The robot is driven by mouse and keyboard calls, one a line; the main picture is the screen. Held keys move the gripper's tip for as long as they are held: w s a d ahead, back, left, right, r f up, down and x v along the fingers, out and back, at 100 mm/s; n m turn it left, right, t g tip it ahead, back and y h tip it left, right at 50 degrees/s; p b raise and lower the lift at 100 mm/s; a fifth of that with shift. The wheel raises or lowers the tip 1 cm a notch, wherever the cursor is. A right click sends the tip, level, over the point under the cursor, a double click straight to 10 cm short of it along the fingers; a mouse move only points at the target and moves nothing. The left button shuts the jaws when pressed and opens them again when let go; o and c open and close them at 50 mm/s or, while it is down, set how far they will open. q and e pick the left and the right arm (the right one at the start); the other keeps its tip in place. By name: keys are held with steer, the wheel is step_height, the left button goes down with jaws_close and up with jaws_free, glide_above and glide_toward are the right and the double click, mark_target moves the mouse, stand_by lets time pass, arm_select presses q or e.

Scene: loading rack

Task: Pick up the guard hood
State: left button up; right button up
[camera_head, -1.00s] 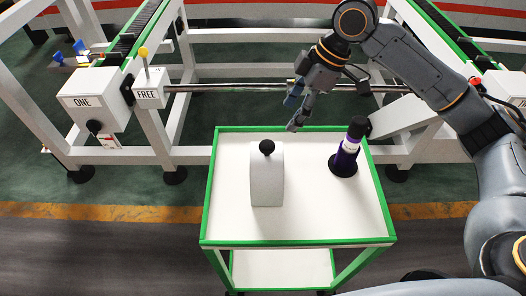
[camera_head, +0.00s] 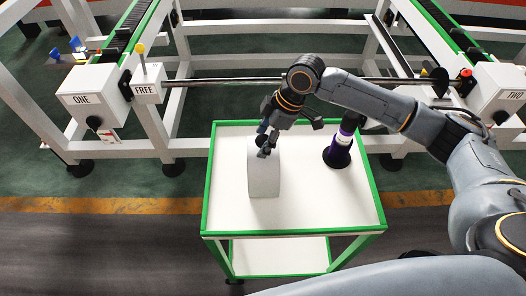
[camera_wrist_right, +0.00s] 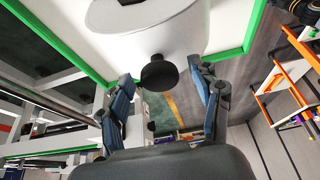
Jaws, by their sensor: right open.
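The guard hood is a light grey upright block (camera_head: 264,178) with a rounded top, standing on the white cart top left of its middle. In the right wrist view the hood (camera_wrist_right: 135,14) shows with its black knob (camera_wrist_right: 158,73) between the two fingers. My right gripper (camera_head: 265,148) is at the hood's top and hides the knob in the head view. In the right wrist view my right gripper (camera_wrist_right: 168,85) is open, with a blue-padded finger on each side of the knob. Contact is not visible. My left gripper is not in view.
A dark bottle with a purple and white band (camera_head: 339,148) stands on the green-edged cart (camera_head: 310,215), right of the hood. Behind are the white rack frame, a FREE box (camera_head: 147,90), a ONE box (camera_head: 92,98) and a long rod. The cart's front right is clear.

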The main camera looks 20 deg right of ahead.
steer(key=shift+a+f, duration=0.15)
steer(key=shift+f, duration=0.15)
jaws_close()
steer(key=shift+r, duration=0.1)
